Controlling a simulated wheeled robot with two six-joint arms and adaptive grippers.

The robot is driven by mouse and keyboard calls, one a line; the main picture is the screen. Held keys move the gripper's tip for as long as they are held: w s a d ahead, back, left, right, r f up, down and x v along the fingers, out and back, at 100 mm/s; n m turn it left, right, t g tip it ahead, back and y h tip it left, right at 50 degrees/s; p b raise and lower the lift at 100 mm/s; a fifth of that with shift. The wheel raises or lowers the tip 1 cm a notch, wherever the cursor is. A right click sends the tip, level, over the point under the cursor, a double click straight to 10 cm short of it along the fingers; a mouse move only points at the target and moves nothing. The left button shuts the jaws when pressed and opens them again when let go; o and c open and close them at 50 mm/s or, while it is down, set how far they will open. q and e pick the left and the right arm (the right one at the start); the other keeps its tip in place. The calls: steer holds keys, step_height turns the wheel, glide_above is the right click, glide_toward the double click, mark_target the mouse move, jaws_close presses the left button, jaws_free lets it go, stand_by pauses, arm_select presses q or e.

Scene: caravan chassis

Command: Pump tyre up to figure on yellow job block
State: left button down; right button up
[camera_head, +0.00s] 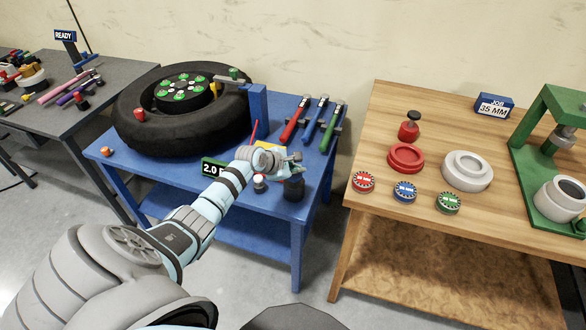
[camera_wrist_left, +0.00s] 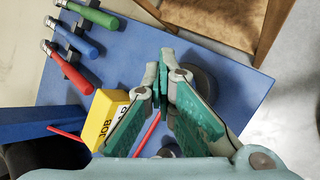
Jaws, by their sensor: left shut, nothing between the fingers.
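The black tyre (camera_head: 135,122) lies flat on the blue table, with a dark hub and green-marked studs in its middle. A small black display (camera_head: 213,168) in front of it reads 2.0. The yellow job block (camera_head: 268,146) is mostly hidden behind my left gripper (camera_head: 298,166); in the left wrist view the block (camera_wrist_left: 104,120) shows "JOB", its figure partly covered by a finger. My left gripper, also in the left wrist view (camera_wrist_left: 164,58), is shut and empty above the table's right part. A black round knob (camera_head: 294,189) stands just below it. My right gripper is not in view.
Red, blue and green-handled tools (camera_head: 318,122) lie at the blue table's back right. A blue post (camera_head: 258,104) stands beside the tyre. A wooden table (camera_head: 395,245) on the right holds discs, rings and a green press (camera_head: 525,150). A grey table (camera_head: 110,75) stands left.

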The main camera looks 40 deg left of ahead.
mark_target(296, 175)
arm_select(q)
steer(key=shift+f+b, duration=0.35)
steer(key=shift+f, duration=0.4)
stand_by(0.3)
steer(key=shift+r, duration=0.1)
steer(key=shift+r+p, duration=2.05)
steer(key=shift+p, duration=0.5)
step_height(296, 175, up, 3)
steer(key=p, duration=0.3)
steer(key=shift+f, duration=0.2)
step_height(296, 175, up, 2)
steer(key=shift+r+p, duration=0.2)
steer(key=shift+p, duration=0.7)
